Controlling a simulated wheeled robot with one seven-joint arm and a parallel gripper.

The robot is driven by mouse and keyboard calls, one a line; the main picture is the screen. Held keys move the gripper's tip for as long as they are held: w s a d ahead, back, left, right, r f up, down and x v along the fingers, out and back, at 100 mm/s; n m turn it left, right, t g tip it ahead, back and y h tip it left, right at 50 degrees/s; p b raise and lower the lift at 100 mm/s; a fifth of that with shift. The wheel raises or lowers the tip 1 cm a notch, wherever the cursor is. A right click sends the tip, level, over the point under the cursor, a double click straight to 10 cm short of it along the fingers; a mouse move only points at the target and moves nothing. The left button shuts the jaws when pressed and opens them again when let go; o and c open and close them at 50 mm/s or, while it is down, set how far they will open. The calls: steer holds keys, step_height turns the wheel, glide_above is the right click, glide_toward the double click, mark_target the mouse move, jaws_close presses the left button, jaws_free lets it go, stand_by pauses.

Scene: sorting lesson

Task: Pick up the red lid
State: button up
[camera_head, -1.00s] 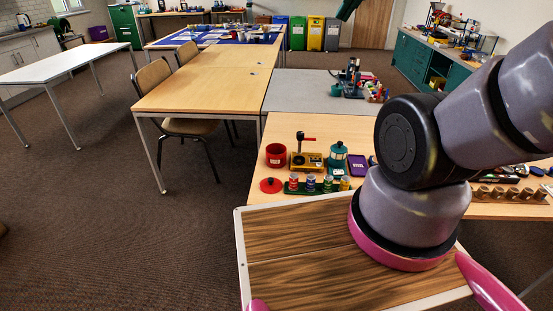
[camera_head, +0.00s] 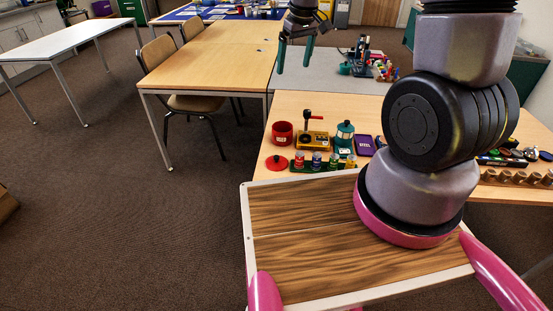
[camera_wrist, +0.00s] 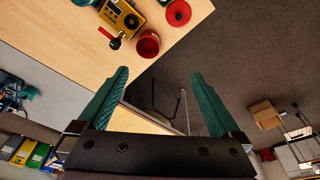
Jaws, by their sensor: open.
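The red lid (camera_head: 277,162) is a flat red disc with a dark knob, lying near the left edge of the wooden table (camera_head: 300,103). In the wrist view the lid (camera_wrist: 178,12) shows at the top, near the table's edge. A red pot (camera_head: 282,134) stands just behind the lid; it also shows in the wrist view (camera_wrist: 148,44). My gripper (camera_head: 295,56) has green fingers and is raised above the tables, beyond the lid and apart from it. In the wrist view my gripper (camera_wrist: 164,72) is open, with nothing between its fingers.
A yellow device with a red-topped lever (camera_head: 312,138), a teal canister (camera_head: 344,134), a purple box (camera_head: 365,145) and a rack of small jars (camera_head: 320,163) stand close right of the lid. Bare floor lies to the left of this table.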

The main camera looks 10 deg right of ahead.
steer(key=w+a+f+n+g, duration=0.1)
steer(key=a+f+n, duration=0.25)
steer(key=f, duration=1.05)
steer(key=n+g, duration=0.1)
steer(key=n, duration=0.1)
glide_above(277, 157)
steer(key=shift+h, duration=0.4)
steer(key=f, duration=1.4)
steer(key=shift+w+a+f, duration=0.1)
steer(key=shift+w+a, duration=0.05)
steer(key=shift+a, duration=0.1)
steer(key=shift+d+f, duration=0.15)
steer(key=shift+f, duration=2.95)
steer(key=c, duration=1.3)
